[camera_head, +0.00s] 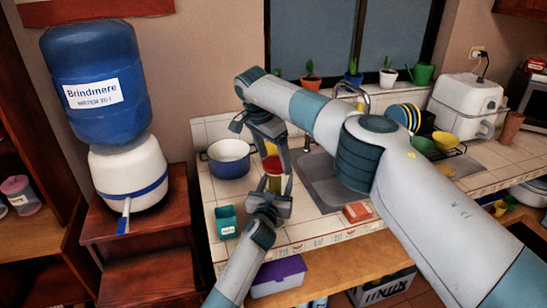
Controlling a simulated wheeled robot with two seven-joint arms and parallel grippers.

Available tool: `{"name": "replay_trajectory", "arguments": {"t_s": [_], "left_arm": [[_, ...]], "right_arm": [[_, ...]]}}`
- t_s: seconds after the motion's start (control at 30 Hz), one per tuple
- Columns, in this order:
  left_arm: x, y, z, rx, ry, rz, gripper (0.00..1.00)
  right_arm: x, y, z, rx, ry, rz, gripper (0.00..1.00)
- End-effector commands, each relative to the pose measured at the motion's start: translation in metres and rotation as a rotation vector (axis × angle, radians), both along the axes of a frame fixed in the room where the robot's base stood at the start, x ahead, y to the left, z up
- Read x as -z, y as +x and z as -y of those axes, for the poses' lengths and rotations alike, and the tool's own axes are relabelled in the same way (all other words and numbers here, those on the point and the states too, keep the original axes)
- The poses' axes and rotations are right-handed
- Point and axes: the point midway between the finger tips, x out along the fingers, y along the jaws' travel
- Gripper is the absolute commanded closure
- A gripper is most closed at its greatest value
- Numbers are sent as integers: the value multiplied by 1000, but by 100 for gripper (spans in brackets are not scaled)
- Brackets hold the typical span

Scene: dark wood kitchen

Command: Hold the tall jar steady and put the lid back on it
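The tall jar (275,184) stands upright on the tiled counter, yellowish, with its lower part hidden by my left gripper. My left gripper (271,203) comes up from below with its fingers around the lower part of the jar. The red lid (272,165) shows at the top of the jar, between the fingers of my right gripper (273,160), which points down from above. The fingers look shut on the lid. Whether the lid is fully seated on the rim is too small to tell.
A blue pot (229,158) and a teal container (226,222) stand left of the jar. A sink (325,185) lies to the right, partly behind my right arm. A reddish box (357,212) is near the counter's front edge. A water dispenser (128,175) stands far left.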

Motion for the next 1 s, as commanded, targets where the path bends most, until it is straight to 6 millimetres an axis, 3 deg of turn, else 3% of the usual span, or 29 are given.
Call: {"name": "replay_trajectory", "arguments": {"t_s": [0.27, 0.7, 1.0], "left_arm": [[1, 0, 0, 0, 0, -2, 100], [1, 0, 0, 0, -1, -2, 100], [1, 0, 0, 0, -1, -2, 100]], "right_arm": [[-1, 0, -1, -2, 0, -1, 22], [-41, -1, -1, -3, 1, -2, 22], [-44, -1, -1, -3, 0, -3, 22]]}}
